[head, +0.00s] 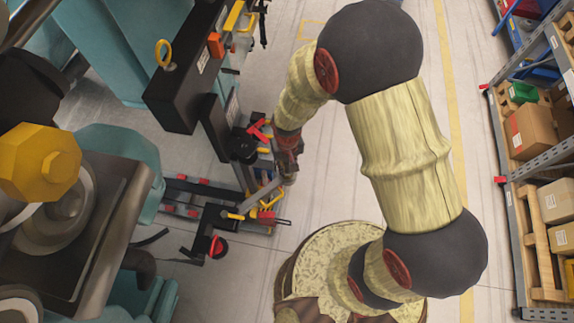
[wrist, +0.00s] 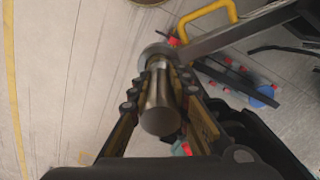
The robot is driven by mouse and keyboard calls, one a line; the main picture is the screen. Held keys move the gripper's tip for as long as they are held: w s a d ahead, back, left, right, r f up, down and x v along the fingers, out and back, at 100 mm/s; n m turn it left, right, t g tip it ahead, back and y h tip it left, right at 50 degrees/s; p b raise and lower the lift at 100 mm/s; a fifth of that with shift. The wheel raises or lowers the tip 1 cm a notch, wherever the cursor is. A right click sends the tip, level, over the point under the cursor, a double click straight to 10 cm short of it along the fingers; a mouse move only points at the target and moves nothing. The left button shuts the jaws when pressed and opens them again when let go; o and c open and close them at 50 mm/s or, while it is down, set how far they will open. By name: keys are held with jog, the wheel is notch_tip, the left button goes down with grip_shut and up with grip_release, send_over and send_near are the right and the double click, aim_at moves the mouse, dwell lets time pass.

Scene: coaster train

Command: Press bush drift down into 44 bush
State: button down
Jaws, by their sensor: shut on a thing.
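My gripper (wrist: 155,85) is shut on the bush drift (wrist: 160,108), a shiny metal cylinder lying between the two fingers in the wrist view. Its far end meets or overlaps a pale round boss (wrist: 150,52) at the end of a grey bar (wrist: 240,32). I cannot tell whether it touches. The 44 bush is not clearly distinguishable; the drift and fingers cover the middle of the boss. In the head view my gripper (head: 287,168) is small and dark, at the upper end of the grey bar (head: 258,194); the drift is hard to make out there.
A yellow loop handle (wrist: 207,20) rises beside the bar in the wrist view. A dark frame with red and yellow parts (head: 205,210) stands left of my gripper. Large teal machinery (head: 115,45) fills the left. Shelves with boxes (head: 532,130) stand right.

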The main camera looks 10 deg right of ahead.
jog(key=shift+r+p, duration=0.8)
jog(key=shift+r, duration=0.65)
dwell(1.2)
jog(key=shift+r+p, duration=1.15)
jog(key=shift+r, duration=0.75)
